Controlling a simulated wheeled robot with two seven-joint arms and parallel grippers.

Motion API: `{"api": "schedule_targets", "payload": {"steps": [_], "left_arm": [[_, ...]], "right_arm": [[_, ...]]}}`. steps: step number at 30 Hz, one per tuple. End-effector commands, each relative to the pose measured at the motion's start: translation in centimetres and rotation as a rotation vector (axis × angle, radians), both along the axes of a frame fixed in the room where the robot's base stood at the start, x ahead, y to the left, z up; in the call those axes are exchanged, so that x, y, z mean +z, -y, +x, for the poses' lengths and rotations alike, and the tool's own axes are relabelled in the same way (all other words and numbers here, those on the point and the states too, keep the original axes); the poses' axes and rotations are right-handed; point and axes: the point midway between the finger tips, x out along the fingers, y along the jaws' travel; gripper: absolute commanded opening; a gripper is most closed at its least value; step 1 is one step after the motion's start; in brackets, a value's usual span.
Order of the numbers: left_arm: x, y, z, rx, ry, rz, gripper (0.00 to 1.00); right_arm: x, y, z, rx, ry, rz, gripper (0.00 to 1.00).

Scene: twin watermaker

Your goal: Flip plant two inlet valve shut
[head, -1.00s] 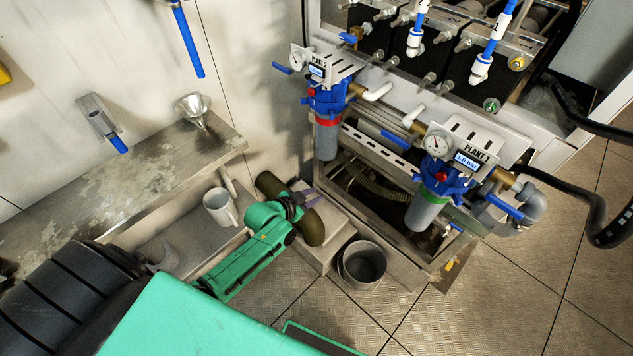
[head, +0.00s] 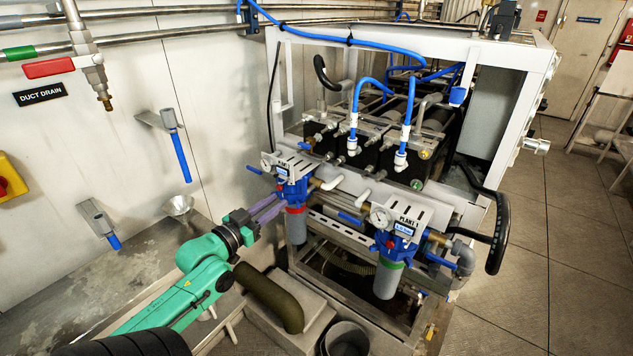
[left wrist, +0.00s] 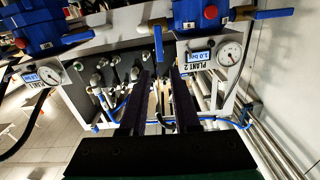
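The plant 2 unit has a label panel (head: 290,165) with gauge and display, above a blue filter head with a red ring and grey bowl (head: 296,228). A blue lever (head: 254,170) sticks out left of it; it shows at upper right in the left wrist view (left wrist: 262,14). Another blue lever (head: 304,147) is behind the panel. No label tells which is the inlet valve. My left gripper (head: 278,206) is open and empty, its purple fingers pointing at the plant 2 filter from the left, below the left lever. My right gripper is out of view.
The plant 1 unit (head: 400,228) stands to the right with its own blue levers (head: 350,218). A grey bucket (head: 345,340) and thick hose (head: 272,300) are below.

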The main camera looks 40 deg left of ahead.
Motion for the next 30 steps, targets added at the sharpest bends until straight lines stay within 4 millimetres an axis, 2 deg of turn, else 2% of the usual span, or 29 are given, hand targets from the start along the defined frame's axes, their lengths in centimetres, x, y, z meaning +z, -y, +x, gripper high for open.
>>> {"api": "schedule_targets", "payload": {"steps": [1, 4, 12, 16, 21, 28, 30], "left_arm": [[0.5, 0.0, 1.0, -0.001, 0.005, 0.001, 0.30], [0.5, -0.1, 3.0, 0.001, 0.005, 0.000, 0.30], [0.4, -0.2, 8.8, 0.001, 0.001, 0.001, 0.30], [0.2, -0.2, 11.1, 0.000, -0.001, 0.001, 0.30], [0.0, -0.2, 12.5, -0.001, -0.002, 0.002, 0.30], [-0.1, -0.2, 12.6, -0.001, -0.003, 0.003, 0.30], [-0.1, -0.2, 12.6, -0.001, -0.003, 0.003, 0.03]], "right_arm": [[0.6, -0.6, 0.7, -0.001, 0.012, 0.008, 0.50], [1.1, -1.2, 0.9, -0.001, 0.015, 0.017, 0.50], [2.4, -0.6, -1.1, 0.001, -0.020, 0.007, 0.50], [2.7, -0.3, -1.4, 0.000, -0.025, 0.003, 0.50], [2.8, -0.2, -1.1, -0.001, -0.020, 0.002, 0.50], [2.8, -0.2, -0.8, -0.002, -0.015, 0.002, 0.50], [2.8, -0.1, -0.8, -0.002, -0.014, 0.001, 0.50]]}}
